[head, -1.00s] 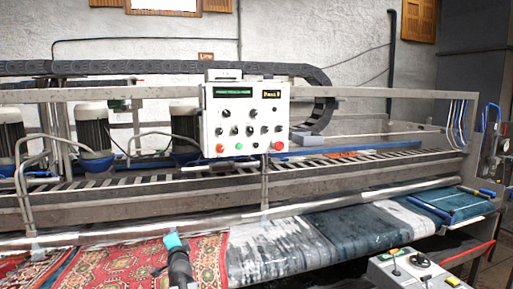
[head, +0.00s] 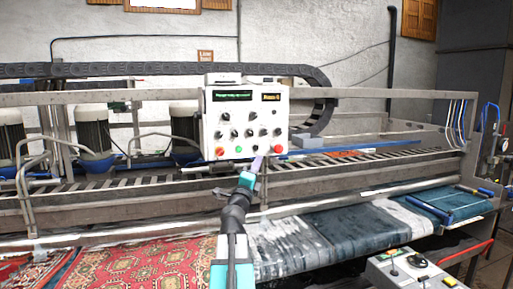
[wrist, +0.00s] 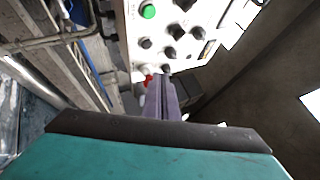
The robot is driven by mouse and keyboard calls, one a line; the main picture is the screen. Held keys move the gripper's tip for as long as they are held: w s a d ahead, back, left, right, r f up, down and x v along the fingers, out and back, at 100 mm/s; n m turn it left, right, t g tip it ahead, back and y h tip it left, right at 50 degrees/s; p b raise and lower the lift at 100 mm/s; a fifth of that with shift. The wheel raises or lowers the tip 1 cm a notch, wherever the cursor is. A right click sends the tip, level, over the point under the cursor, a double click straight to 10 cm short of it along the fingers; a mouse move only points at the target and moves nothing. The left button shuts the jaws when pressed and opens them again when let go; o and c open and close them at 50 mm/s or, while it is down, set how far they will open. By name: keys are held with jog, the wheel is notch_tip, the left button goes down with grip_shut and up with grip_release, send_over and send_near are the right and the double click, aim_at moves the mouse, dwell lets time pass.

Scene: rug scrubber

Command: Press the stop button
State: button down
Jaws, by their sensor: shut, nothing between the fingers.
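My gripper (head: 258,162) is shut and empty, just below the panel and left of the right red button. In the wrist view the purple fingers (wrist: 163,82) point toward the panel's edge. A red button (wrist: 148,80) shows right beside their tips, partly hidden; I cannot tell whether they touch. The green button (wrist: 148,11) is farther up. No stop label is readable.
The machine's metal rail (head: 370,190) runs behind and below my arm. Rugs (head: 140,265) lie on the bed beneath. A second small control box (head: 400,268) stands at the lower right. The air before the panel is otherwise clear.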

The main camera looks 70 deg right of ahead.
jog(key=s+r, duration=0.1)
jog(key=s+r+m+g, duration=0.1)
jog(key=shift+s+d+g, duration=0.1)
jog(key=shift+s+g, duration=0.2)
jog(key=shift+s, duration=0.05)
jog(key=shift+w, duration=0.1)
jog(key=shift+w+d+b, duration=0.2)
jog(key=shift+w+d, duration=0.7)
jog(key=shift+d, duration=0.25)
jog(key=shift+w+d+b, duration=0.15)
jog(key=shift+w+d, duration=0.75)
jog(key=shift+d, duration=0.2)
jog(key=shift+w+d+b, duration=0.2)
jog(key=shift+w+d, duration=0.7)
jog(key=shift+d, duration=0.25)
jog(key=shift+w+d, duration=0.5)
jog(key=shift+d, duration=0.15)
dwell(1.0)
jog(key=shift+a, duration=0.15)
dwell(0.3)
jog(key=shift+s+a, duration=0.5)
jog(key=shift+a, duration=0.1)
jog(key=shift+s+a, duration=1.6)
jog(key=shift+a, duration=0.25)
